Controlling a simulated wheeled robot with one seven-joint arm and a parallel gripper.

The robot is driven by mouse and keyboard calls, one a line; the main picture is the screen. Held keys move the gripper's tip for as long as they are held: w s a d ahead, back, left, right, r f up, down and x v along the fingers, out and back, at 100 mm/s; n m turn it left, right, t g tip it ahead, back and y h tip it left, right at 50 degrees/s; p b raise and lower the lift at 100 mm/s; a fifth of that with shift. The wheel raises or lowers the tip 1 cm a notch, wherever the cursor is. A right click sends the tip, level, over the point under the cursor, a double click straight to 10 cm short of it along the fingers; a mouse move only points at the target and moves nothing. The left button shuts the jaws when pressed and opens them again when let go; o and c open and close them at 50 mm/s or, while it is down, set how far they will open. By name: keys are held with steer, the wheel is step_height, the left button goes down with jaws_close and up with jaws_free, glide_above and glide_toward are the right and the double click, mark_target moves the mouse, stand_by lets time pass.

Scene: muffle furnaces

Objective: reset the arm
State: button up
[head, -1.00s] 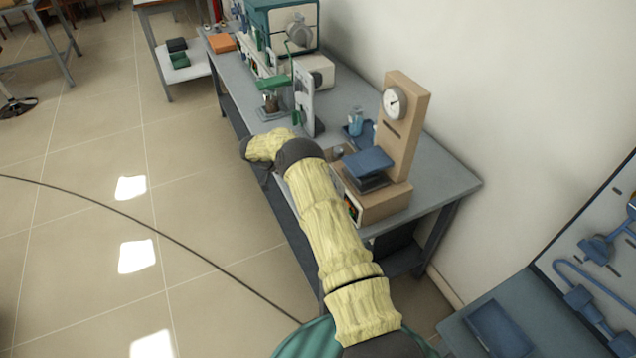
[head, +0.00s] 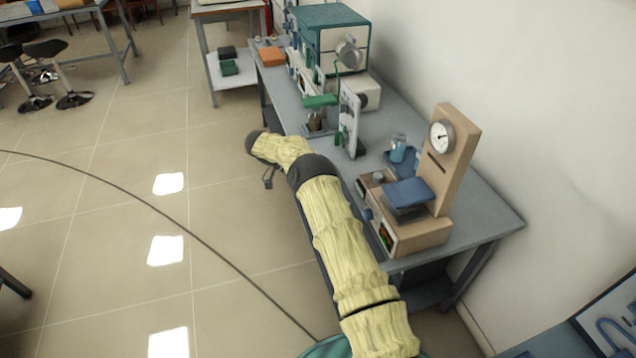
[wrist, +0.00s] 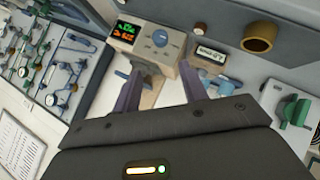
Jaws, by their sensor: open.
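My arm, in a pale yellow sleeve, reaches from the bottom of the head view toward the bench. My gripper (head: 268,178) is small and partly hidden there, at the left end of the arm over the floor beside the bench's front edge. In the wrist view my gripper (wrist: 168,92) shows two dark fingers spread apart with nothing between them. Beyond the fingers is the front of a beige instrument (wrist: 150,40) with a lit display and a blue knob. I cannot tell its distance from the fingertips.
The grey bench (head: 480,205) carries a beige device with a round dial (head: 441,137), a teal-topped cabinet (head: 335,20) and an orange block (head: 271,56). A cable (head: 170,218) crosses the tiled floor. The floor left of my arm is mostly clear. A wall tool panel (wrist: 65,60) shows in the wrist view.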

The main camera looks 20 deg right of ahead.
steer(key=w+r+n+t+h, duration=0.1)
steer(key=w+r+n+t, duration=0.1)
steer(key=w+r+t, duration=0.5)
steer(key=w+r+n+t+h, duration=0.1)
steer(key=w+r+t, duration=0.4)
steer(key=r, duration=0.4)
steer(key=s+a+r+n+t+y+p, duration=0.1)
steer(key=s+a+r+n+t+y, duration=0.2)
steer(key=a+r+n+t+y, duration=0.35)
steer(key=s+f+n+g+y, duration=0.1)
steer(key=s+f+g, duration=0.1)
steer(key=s, duration=1.1)
steer(key=s+f+n+g+y+p, duration=0.1)
steer(key=s+g, duration=0.4)
steer(key=s, duration=0.8)
steer(key=s+f+n+g+y, duration=0.3)
steer(key=s+f, duration=0.1)
steer(key=s, duration=0.9)
steer(key=shift+s+a+f+g, duration=0.15)
steer(key=shift+s+a+g, duration=0.1)
steer(key=shift+s+g, duration=0.1)
